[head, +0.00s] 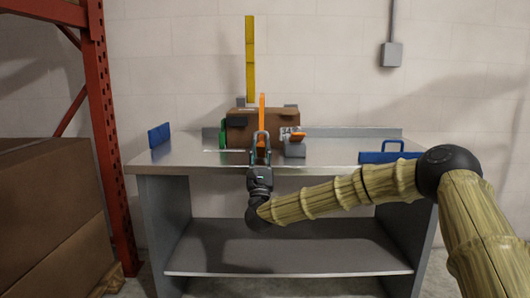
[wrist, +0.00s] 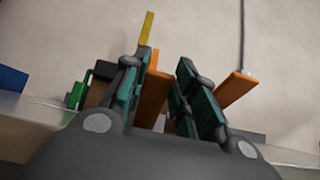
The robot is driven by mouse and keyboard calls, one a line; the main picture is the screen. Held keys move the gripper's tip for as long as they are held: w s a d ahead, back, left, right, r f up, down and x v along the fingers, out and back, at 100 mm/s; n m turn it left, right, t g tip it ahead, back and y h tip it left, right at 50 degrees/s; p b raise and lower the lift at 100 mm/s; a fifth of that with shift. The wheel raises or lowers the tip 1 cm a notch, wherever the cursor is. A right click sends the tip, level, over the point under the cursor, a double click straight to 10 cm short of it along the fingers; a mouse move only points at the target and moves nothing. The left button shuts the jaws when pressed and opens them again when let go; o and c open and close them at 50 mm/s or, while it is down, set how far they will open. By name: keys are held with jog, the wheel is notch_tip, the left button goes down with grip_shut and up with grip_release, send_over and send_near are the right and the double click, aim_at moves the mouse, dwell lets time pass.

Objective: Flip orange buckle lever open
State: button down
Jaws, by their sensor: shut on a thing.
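An upright orange lever (head: 262,108) stands in front of a brown box (head: 242,128) on the metal bench. My gripper (head: 260,142) is at the bench's front, around the lower part of this lever. In the wrist view, the orange lever (wrist: 153,95) lies between the two fingers of my gripper (wrist: 162,92), against the left finger. The gripper is shut on it. Its lower end is hidden by the gripper. A second, shorter orange piece (head: 298,135) sits on a grey block (head: 295,149) just right of the gripper; an orange piece (wrist: 236,88) also shows beyond the right finger.
A green part (head: 223,134) is at the box's left side. A blue block (head: 159,135) stands at the bench's left, and a blue piece with a handle (head: 388,156) at its right. A yellow strip (head: 250,58) rises behind. Bench top (head: 335,150) right of the grey block is clear.

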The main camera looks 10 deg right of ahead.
jog(key=shift+f, duration=0.35)
jog(key=c, duration=1.1)
grip_release()
jog(key=shift+r, duration=0.1)
jog(key=v, duration=1.2)
